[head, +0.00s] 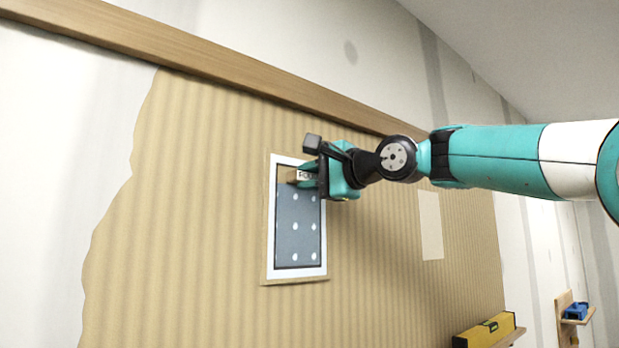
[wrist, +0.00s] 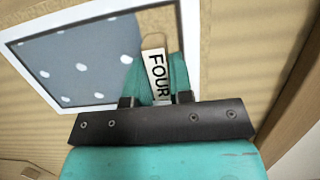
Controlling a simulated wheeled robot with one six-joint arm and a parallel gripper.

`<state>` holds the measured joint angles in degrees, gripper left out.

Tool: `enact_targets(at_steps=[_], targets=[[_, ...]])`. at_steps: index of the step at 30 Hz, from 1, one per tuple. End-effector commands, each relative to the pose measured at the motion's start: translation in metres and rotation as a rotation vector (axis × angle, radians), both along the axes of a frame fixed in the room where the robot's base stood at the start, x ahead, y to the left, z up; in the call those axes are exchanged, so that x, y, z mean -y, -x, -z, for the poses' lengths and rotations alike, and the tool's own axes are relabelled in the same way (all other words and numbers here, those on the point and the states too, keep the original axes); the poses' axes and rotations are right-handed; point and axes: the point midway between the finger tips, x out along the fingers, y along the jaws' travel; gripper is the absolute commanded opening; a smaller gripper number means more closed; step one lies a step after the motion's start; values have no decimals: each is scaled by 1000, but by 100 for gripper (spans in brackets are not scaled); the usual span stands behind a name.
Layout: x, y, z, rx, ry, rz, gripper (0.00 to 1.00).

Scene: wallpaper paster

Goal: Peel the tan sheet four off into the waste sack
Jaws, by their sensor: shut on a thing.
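My gripper (head: 310,178) is at the upper right of a white-framed panel on the wall. In the wrist view its two teal fingers (wrist: 156,78) are shut on a white tag (wrist: 157,72) lettered FOUR. A tan tip (wrist: 152,41) shows past the tag. Inside the white frame (head: 269,225) lies a grey-blue sheet (head: 293,238) with white dots. A tan strip (head: 285,174) shows along its top edge, partly hidden by my gripper. I cannot tell how far the tan material reaches behind the fingers. The waste sack is not in view.
Ribbed tan wallpaper (head: 190,200) with a torn left edge surrounds the frame. A wooden rail (head: 200,55) runs above it. A pale blank patch (head: 430,225) is to the right. A yellow level (head: 484,330) and a blue tool (head: 576,311) sit on shelves at lower right.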

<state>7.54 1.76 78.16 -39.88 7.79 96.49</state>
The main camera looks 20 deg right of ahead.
Motion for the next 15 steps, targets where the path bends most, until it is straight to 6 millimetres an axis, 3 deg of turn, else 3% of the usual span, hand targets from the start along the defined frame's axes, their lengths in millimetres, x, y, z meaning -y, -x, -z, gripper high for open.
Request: enact_targets(at_steps=[15], targets=[[5, 15, 0, 1, -1, 1, 0]])
